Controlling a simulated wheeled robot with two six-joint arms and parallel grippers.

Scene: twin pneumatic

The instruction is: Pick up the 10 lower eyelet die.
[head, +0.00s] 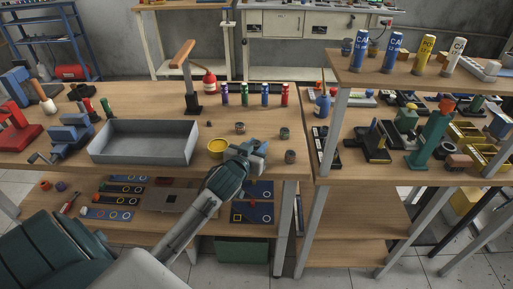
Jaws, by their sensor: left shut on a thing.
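My left gripper (257,151) reaches over the front of the wooden workbench (115,92), just right of a yellow round cup (217,147). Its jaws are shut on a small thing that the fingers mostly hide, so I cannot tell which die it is. Small dark cylindrical pieces stand around it: one behind (240,128), one behind right (285,133) and one close on the right (290,157). Their markings are too small to read, so I cannot tell which is the 10 lower eyelet die. My right gripper is not in view.
A grey tray (143,124) lies left of the gripper. A lever press (190,90) and several coloured cylinders (245,95) stand behind. Red (14,125) and blue (75,132) hand tools stand far left. A second bench (350,172) with crowded tools is on the right.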

